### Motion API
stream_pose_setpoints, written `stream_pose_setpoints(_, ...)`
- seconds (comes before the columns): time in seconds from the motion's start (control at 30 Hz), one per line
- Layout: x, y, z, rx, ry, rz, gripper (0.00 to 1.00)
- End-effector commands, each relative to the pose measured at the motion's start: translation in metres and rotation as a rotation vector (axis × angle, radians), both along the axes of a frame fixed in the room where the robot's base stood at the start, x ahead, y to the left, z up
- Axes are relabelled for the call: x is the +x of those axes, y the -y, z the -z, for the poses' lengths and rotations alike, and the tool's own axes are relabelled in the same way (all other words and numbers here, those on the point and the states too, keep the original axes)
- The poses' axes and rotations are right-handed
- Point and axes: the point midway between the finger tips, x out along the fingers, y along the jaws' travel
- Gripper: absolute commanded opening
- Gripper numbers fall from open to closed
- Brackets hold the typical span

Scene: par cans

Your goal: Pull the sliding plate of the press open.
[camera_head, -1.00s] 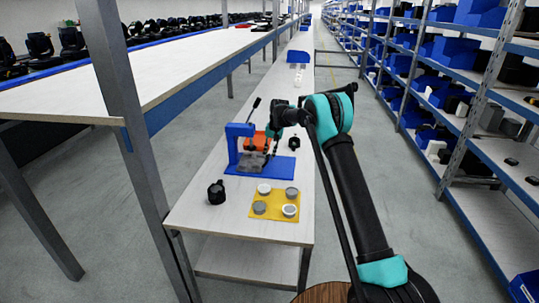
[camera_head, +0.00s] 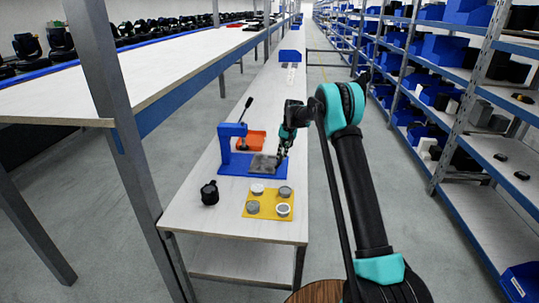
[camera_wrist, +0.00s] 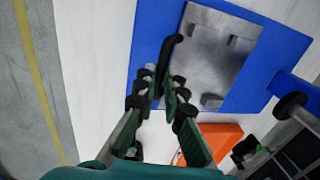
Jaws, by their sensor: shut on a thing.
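The press (camera_head: 232,150) stands on a blue base plate (camera_head: 235,170), with a blue upright and a black lever. Its grey metal sliding plate (camera_head: 263,163) lies over the right part of the base, out to the right of the upright. In the wrist view the sliding plate (camera_wrist: 205,60) shows small raised blocks and a black handle (camera_wrist: 170,48) along its near edge. My gripper (camera_head: 281,157) is at the plate's right edge. In the wrist view my gripper (camera_wrist: 160,76) is shut on the handle's end; the exact contact is partly hidden by the fingers.
An orange tray (camera_head: 252,141) stands behind the press. A yellow mat (camera_head: 267,211) with several round parts and a black object (camera_head: 209,193) are in front. The bench top (camera_head: 225,222) is clear near its front edge. A shelf rack (camera_head: 470,115) stands to the right across the aisle.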

Motion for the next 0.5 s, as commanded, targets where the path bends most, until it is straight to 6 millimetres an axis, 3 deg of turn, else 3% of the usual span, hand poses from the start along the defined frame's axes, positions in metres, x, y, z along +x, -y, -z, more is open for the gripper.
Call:
stream_pose_setpoints(0.13,-0.0002,0.0158,-0.0005,0.000,0.002,0.000,0.00)
stream_pose_setpoints(0.43,-0.0002,0.0164,-0.0005,0.000,0.002,-0.001,0.00)
stream_pose_setpoints(0.47,-0.0002,0.0164,-0.0005,0.000,0.002,-0.001,0.13)
stream_pose_setpoints(0.5,-0.0003,0.0163,-0.0005,0.000,0.002,-0.001,0.18)
